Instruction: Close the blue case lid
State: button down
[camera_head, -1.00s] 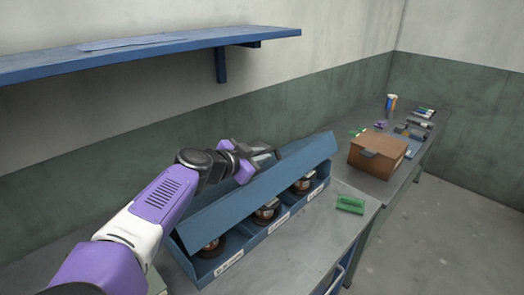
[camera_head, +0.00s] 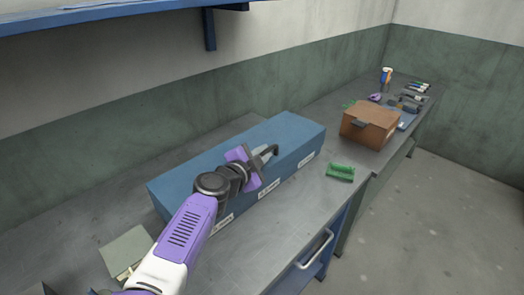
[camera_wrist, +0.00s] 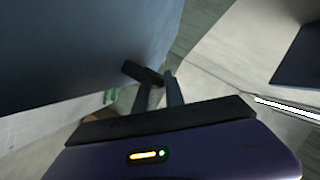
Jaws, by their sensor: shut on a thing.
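The blue case (camera_head: 215,165) stands on the workbench with its lid down; no spools show. The lid's top looks level and meets the front wall, which carries white labels. My gripper (camera_head: 264,157) is at the lid's front edge, right of its middle, with its jaws shut on a small dark handle there. In the wrist view, my gripper (camera_wrist: 158,88) has its two fingers close together by the dark handle (camera_wrist: 140,71), beside the blue lid (camera_wrist: 80,45). Exactly how the fingers sit on the handle is hard to see.
A green part (camera_head: 341,172) lies right of the case on the metal bench (camera_head: 290,215). A brown cardboard box (camera_head: 368,125) stands behind it. A grey-green box (camera_head: 126,250) is at the lower left. A blue shelf (camera_head: 120,13) hangs on the wall above.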

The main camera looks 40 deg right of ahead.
jog(key=shift+f, duration=0.35)
jog(key=c, duration=1.4)
grip_release()
jog(key=shift+a+r, duration=0.1)
jog(key=shift+a, duration=0.05)
jog(key=b+v, duration=0.1)
jog(key=v, duration=0.6)
jog(key=shift+s+a, duration=0.2)
jog(key=shift+a, duration=0.05)
jog(key=shift+r, duration=0.1)
